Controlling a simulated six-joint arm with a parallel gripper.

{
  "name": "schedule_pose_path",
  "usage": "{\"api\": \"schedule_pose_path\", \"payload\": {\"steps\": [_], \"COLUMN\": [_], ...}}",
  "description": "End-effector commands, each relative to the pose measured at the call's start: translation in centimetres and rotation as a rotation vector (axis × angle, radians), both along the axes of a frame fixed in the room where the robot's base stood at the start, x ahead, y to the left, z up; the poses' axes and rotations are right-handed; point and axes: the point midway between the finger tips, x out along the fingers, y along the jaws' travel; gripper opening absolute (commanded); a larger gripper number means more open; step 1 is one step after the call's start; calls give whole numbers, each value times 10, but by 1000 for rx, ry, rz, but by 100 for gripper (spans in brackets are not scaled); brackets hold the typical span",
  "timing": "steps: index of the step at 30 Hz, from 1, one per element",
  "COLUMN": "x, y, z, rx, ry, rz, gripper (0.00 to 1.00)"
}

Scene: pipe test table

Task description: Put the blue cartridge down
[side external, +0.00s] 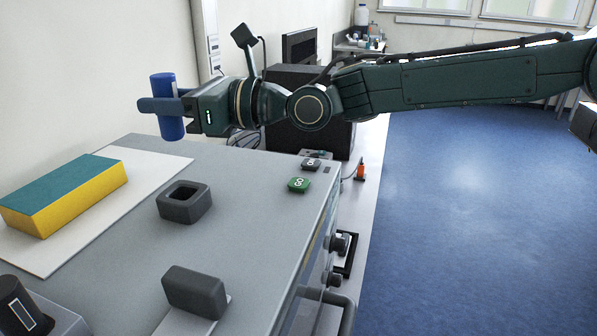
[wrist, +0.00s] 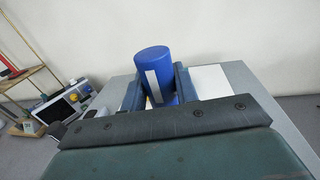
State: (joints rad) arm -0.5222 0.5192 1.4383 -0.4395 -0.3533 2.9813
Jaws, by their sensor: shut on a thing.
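The blue cartridge (side external: 168,106) is a blue cylinder, held upright or nearly so between the fingers of my gripper (side external: 165,105). My gripper is shut on it, and the cartridge is in the air above the far left part of the grey bench top. In the wrist view the cartridge (wrist: 158,74) stands between the two fingers (wrist: 156,88), with a pale strip on its side. Its lower end is hidden there by the gripper body.
The grey bench top (side external: 240,215) bears a dark square socket (side external: 199,210), a yellow and teal block (side external: 75,190) on a white sheet (side external: 150,170), a grey upright block (side external: 195,291), a green GO button (side external: 299,185) and a dark button (side external: 311,164). A black switch (side external: 22,304) is front left.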

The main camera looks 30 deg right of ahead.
Motion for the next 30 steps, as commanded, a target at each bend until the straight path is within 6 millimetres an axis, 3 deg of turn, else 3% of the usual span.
{"api": "schedule_pose_path", "payload": {"steps": [5,11,21,30], "x": [23,65,138,182], "y": [-18,-56,-149,-231], "z": [-12,-37,-87,-132], "rx": [-2,-1,-1,0], "ry": [1,3,2,2], "rz": [-37,-108,-258,-379], "gripper": [7,7,7,7]}}
